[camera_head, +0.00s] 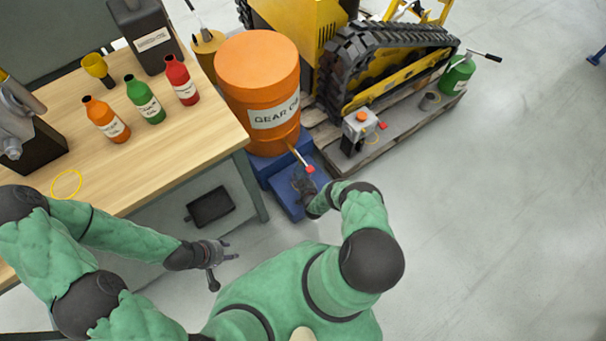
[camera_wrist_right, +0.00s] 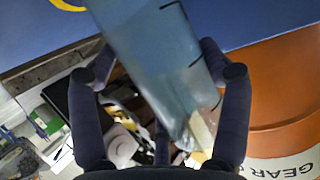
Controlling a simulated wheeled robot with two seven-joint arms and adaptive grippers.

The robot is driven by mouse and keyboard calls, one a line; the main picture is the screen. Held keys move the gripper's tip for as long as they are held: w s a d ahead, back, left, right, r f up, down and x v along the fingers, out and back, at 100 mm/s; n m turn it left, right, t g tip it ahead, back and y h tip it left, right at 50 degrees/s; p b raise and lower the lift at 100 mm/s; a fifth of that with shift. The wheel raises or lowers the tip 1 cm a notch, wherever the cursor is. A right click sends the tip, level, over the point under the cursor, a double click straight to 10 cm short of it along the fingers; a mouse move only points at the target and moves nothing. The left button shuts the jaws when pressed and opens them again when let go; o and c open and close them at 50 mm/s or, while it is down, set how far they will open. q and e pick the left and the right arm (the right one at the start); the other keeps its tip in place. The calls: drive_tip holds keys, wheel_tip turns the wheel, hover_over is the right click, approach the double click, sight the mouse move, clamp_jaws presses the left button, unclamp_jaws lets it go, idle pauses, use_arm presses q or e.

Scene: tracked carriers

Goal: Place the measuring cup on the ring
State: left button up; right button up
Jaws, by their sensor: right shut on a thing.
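My right gripper (camera_wrist_right: 160,60) is shut on the measuring cup (camera_wrist_right: 155,45), a translucent bluish vessel with dark marks that lies tilted between the fingers in the right wrist view. In the head view the right gripper (camera_head: 304,184) is over the blue stand below the orange drum, and I cannot make out the cup there. One thin yellow ring (camera_head: 67,184) lies on the wooden table at the left. A yellow arc (camera_wrist_right: 68,4) on a blue surface shows, cut off, in the wrist view. My left gripper (camera_head: 223,262) is open and empty beside the table.
The orange gear oil drum (camera_head: 257,85) stands on the blue stand (camera_head: 271,167), with a red-handled tap (camera_head: 309,169) near my right gripper. A tracked machine (camera_head: 380,60) is behind. Floor at right is clear.

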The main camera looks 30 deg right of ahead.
drive_tip(key=o, duration=1.2)
drive_tip(key=shift+o, duration=0.2)
drive_tip(key=shift+r, duration=0.1)
drive_tip(key=p+v, duration=0.5)
drive_tip(key=v, duration=0.7)
drive_tip(key=w+a+r+g+y, duration=0.3)
drive_tip(key=a+r+g+y, duration=0.3)
drive_tip(key=a+r, duration=0.65)
drive_tip(key=s+a+r+g+y, duration=0.1)
drive_tip(key=s+a+r+g, duration=0.2)
drive_tip(key=s+r, duration=0.5)
drive_tip(key=s+a+r+n+g+y, duration=0.1)
drive_tip(key=s+a+r+g, duration=0.2)
drive_tip(key=s+r, duration=0.5)
wheel_tip(320, 180, up, 4)
drive_tip(key=shift+s+a+g, duration=0.3)
drive_tip(key=shift+s+a, duration=0.1)
drive_tip(key=shift+a, duration=0.2)
